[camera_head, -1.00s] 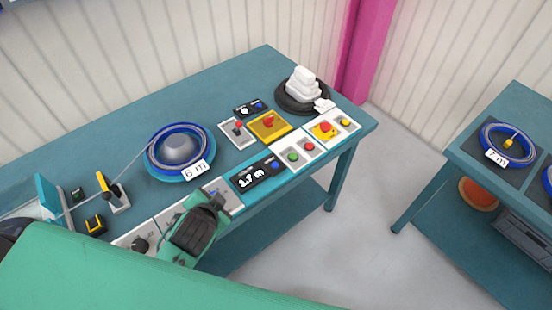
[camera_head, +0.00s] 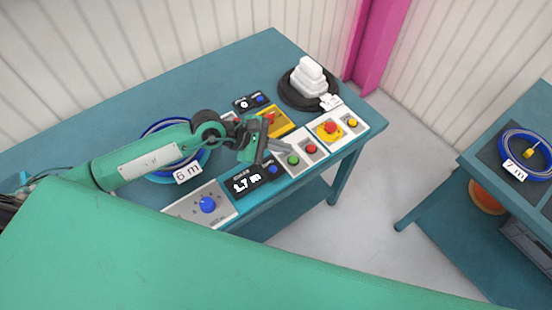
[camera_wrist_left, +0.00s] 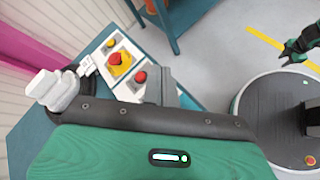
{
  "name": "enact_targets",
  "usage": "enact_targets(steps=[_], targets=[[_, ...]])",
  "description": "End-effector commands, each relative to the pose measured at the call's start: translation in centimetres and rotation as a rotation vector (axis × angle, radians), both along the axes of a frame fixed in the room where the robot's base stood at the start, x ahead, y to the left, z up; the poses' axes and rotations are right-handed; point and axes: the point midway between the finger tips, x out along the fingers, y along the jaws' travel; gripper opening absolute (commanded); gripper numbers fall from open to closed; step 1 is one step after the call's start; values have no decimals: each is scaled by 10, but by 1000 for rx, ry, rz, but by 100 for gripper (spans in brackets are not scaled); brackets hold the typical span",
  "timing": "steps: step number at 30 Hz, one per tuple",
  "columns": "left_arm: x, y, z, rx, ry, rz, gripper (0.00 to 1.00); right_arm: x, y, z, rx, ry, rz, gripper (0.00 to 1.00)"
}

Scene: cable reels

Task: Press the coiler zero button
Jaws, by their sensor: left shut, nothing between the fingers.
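A front counter panel (camera_head: 246,187) on the bench has a lit display that reads about 1.7 m. A blue button (camera_head: 272,169) is at its right end. A smaller black panel (camera_head: 243,104) farther back also has a blue button (camera_head: 260,99); I cannot read which one is labelled as the coiler zero. My left gripper (camera_head: 280,147) is shut and empty, above the bench just behind the front panel, near the green button. Its grey fingers show in the left wrist view (camera_wrist_left: 165,88). My right gripper (camera_wrist_left: 292,50) shows dark and small at that view's right.
Green (camera_head: 293,160) and red (camera_head: 311,149) buttons and a red emergency stop (camera_head: 330,128) sit to the right. A reel tagged 6 m (camera_head: 187,173) lies partly under my arm.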

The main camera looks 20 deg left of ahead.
Motion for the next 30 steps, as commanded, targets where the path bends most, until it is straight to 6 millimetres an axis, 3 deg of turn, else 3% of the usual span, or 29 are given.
enact_targets(steps=[3, 7, 20, 30], targets=[[6, 26, -19, 185, -47, -51, 0, 0, 0, 0, 0, 0, 0, 36], [9, 39, -27, 265, -64, -72, 0, 0, 0, 0, 0, 0, 0, 36], [9, 39, -30, 270, -64, -73, 0, -3, 3, -1, 3, 4, 0, 36], [8, 39, -61, 268, -61, -73, 0, -3, 4, -14, 4, 4, 0, 36]])
